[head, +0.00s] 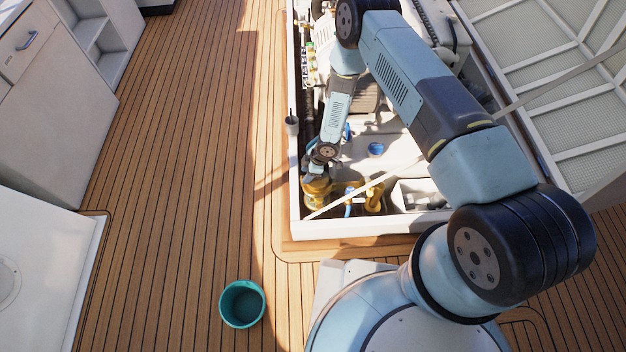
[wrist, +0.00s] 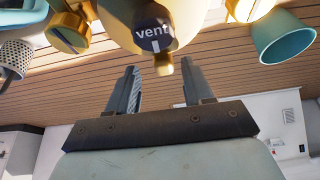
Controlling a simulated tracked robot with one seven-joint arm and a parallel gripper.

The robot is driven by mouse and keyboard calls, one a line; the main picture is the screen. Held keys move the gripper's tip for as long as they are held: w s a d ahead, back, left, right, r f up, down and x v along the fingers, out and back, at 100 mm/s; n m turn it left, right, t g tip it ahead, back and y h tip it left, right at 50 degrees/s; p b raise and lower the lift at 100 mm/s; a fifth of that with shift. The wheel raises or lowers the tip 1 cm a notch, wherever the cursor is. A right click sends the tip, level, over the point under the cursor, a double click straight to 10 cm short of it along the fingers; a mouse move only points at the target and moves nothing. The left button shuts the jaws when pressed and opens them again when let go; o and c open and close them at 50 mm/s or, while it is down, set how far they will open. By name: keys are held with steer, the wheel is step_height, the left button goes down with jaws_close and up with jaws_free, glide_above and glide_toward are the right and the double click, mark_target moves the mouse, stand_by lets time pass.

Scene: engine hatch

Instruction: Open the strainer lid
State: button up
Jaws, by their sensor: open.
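The brass strainer (head: 317,192) stands in the front left corner of the open engine hatch; my arm partly hides its top. In the wrist view a dark round cap marked "vent" (wrist: 153,33) sits on brass, with a small brass tab (wrist: 163,66) below it in the picture. I cannot tell the lid's edge from the body. My gripper (wrist: 163,84) is open, its two fingers apart and empty, pointing toward the vent cap. It also shows above the strainer in the head view (head: 314,168).
A white hatch rim (head: 370,226) surrounds the bay, with a thin pale bar (head: 352,194) slanting across its front corner. Another brass fitting (head: 373,198) is right of the strainer. A teal bucket (head: 242,304) stands on the wooden deck (head: 185,180), which is otherwise largely clear.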

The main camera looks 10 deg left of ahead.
steer(key=shift+x, duration=2.1)
steer(key=shift+c, duration=0.4)
